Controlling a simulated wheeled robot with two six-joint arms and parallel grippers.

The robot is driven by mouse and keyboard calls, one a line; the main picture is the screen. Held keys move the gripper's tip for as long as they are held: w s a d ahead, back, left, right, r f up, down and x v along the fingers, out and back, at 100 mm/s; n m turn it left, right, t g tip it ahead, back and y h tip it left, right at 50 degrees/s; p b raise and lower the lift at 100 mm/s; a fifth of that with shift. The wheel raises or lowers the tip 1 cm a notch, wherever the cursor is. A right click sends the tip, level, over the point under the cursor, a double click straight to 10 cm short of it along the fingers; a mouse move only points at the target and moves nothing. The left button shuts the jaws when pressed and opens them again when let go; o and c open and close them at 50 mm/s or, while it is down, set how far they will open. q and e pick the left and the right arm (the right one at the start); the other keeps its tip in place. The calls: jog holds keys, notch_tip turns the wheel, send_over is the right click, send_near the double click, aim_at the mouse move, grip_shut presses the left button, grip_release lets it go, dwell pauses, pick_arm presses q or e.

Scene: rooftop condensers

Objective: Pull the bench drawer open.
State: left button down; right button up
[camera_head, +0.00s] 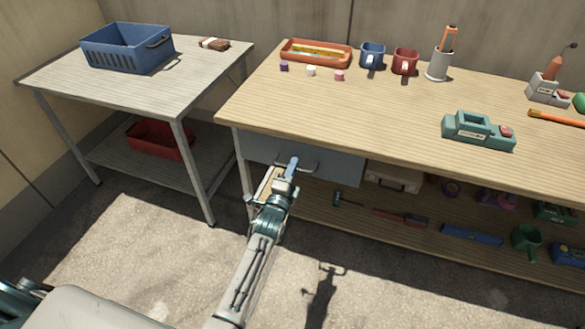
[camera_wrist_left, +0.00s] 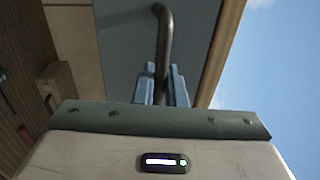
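The bench drawer (camera_head: 340,167) has a grey-blue front under the left end of the wooden bench top. It looks closed, its front close under the bench edge. Its dark bar handle (camera_head: 312,168) also shows in the left wrist view (camera_wrist_left: 164,35), running down between the fingers. My left gripper (camera_head: 292,168) is at the handle, with its blue fingers (camera_wrist_left: 162,85) on either side of the bar and seemingly touching it. The fingers hide part of the handle. My right gripper is out of view.
The bench top (camera_head: 400,115) carries mugs, an orange tray (camera_head: 316,52) and a green tool (camera_head: 478,131). A lower shelf (camera_head: 400,240) holds several tools. A side table (camera_head: 190,85) with a blue basket (camera_head: 127,48) stands left. Floor in front is clear.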

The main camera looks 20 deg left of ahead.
pick_arm(q)
jog(key=shift+s, duration=0.15)
